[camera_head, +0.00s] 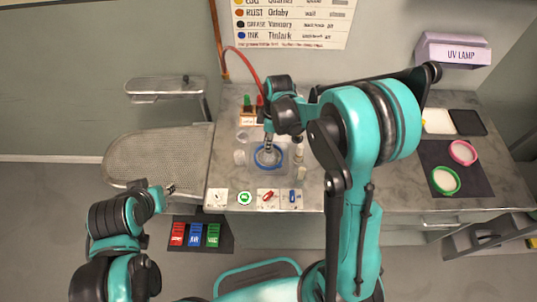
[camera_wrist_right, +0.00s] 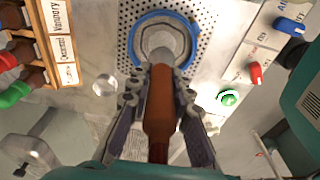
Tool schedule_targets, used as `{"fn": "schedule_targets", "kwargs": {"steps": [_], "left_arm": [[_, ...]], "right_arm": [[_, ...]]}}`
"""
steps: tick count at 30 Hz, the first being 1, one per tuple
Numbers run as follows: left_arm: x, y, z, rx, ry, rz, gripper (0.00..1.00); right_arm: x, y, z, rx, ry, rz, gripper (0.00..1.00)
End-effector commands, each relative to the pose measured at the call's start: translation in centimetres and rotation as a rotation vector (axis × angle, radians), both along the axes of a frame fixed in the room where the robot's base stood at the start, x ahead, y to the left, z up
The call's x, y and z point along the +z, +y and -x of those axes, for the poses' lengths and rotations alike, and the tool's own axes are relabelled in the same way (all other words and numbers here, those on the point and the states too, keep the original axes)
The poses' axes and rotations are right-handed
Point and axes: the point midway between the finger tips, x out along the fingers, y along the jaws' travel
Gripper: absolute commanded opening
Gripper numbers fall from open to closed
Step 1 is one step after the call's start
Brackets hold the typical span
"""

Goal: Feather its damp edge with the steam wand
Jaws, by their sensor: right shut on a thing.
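My right gripper (camera_head: 267,147) is shut on the steam wand (camera_wrist_right: 160,105), a brown handle narrowing toward a hose at its lower end in the wrist view. The wand's grey head points at a blue hoop (camera_wrist_right: 140,25) with pale cloth (camera_wrist_right: 158,40) inside, and overlaps its near edge in that view. The gap between head and cloth cannot be judged. The hoop also shows in the head view (camera_head: 279,158), partly hidden by the gripper. Any damp edge is too small to make out. My left gripper (camera_head: 169,189) is at the table's left front, holding nothing visible; its fingers are unclear.
A red hose (camera_head: 247,57) arcs from the wall pipe. A bottle rack (camera_wrist_right: 50,40) stands beside the hoop. Several coloured switches (camera_head: 268,196) line the front edge. Pink (camera_head: 462,152) and green (camera_head: 445,180) hoops lie on a dark mat at right. A mesh ironing board (camera_head: 155,160) is at left.

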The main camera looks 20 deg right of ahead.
Motion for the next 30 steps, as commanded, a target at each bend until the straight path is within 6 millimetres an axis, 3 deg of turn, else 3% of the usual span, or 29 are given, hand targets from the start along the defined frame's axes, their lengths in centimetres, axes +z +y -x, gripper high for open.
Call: {"fn": "schedule_targets", "kwargs": {"steps": [8, 11, 30], "left_arm": [[3.9, 0.0, 0.0, 0.000, 0.000, 0.000, 0.36], [4.4, 0.0, 0.0, 0.000, 0.000, 0.000, 0.36], [0.0, 0.0, 0.0, 0.000, 0.000, 0.000, 0.36]], "right_arm": [[5.2, -2.9, 0.8, -0.004, 0.000, 0.000, 0.00], [5.9, -3.7, 1.1, -0.002, 0.000, 0.000, 0.00], [0.1, -3.7, 1.1, 0.000, 0.000, 0.000, 0.00]]}}
